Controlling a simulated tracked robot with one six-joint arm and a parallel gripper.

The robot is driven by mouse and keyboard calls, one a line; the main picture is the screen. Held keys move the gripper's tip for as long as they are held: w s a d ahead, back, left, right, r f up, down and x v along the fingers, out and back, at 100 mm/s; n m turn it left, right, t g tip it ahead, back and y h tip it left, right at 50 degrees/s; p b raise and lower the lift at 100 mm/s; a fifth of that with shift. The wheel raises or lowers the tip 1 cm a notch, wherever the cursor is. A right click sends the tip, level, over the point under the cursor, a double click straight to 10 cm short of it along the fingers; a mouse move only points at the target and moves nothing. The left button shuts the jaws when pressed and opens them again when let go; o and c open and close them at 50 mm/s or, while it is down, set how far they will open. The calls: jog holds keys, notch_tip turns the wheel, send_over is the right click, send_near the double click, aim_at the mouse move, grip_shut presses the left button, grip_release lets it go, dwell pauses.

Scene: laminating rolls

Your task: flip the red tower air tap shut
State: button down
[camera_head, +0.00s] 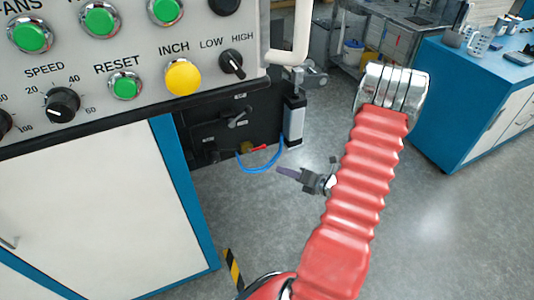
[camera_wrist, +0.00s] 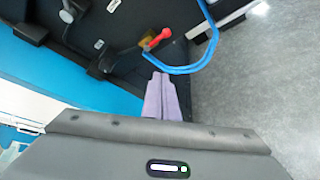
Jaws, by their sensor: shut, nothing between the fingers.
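The red tap handle (camera_head: 259,148) sits on a brass valve body (camera_head: 245,147) low on the black panel in the head view. In the wrist view the red handle (camera_wrist: 164,34) shows ahead of my fingertips, with its brass body (camera_wrist: 147,43) to its left. A blue air hose (camera_head: 262,167) loops below the tap. My gripper (camera_head: 281,170) is shut and empty, to the right of and a little below the tap in the head view. In the wrist view its purple fingers (camera_wrist: 160,80) lie together just short of the tap, apparently apart from it.
The control panel (camera_head: 145,85) with buttons and knobs overhangs at upper left. A grey cylinder (camera_head: 294,118) stands right of the black panel (camera_head: 205,130). The blue hose (camera_wrist: 205,55) curves close right of the tap. Open floor (camera_head: 430,220) lies to the right.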

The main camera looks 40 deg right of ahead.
jog(key=shift+d+f, duration=0.1)
jog(key=shift+d, duration=0.05)
jog(key=shift+s, duration=0.1)
send_near(257, 149)
jog(key=w+f, duration=0.4)
jog(key=f, duration=0.1)
jog(key=shift+w+r, duration=0.4)
jog(key=shift+r, duration=0.1)
jog(key=shift+d, duration=0.1)
dwell(0.3)
